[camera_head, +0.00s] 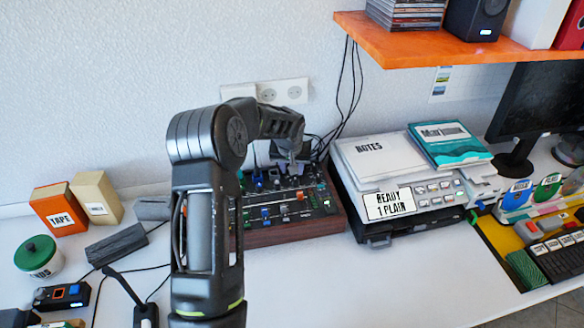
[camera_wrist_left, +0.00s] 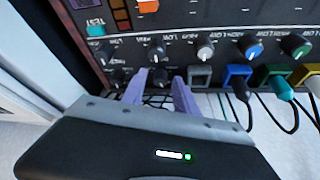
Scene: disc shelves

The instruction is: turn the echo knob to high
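The mixer (camera_head: 292,232) is a dark panel with a wooden edge, crowded with small knobs and sliders. My left arm reaches over it, and my left gripper (camera_head: 290,163) points down at its back part. In the left wrist view, the two pale purple fingers of my left gripper (camera_wrist_left: 158,82) are apart. A small black knob (camera_wrist_left: 159,77) shows between their tips, with a gap visible. Another black knob (camera_wrist_left: 156,53) sits just beyond it. The labels are too small and blurred to tell which knob is echo. My right gripper is not in view.
Close to the fingers are a grey knob (camera_wrist_left: 205,52), a blue knob (camera_wrist_left: 251,48) and plugged cables, one with a teal plug (camera_wrist_left: 282,88). A printer (camera_head: 415,190) stands right of the mixer. An orange shelf (camera_head: 450,45) hangs above right. The front table (camera_head: 380,285) is clear.

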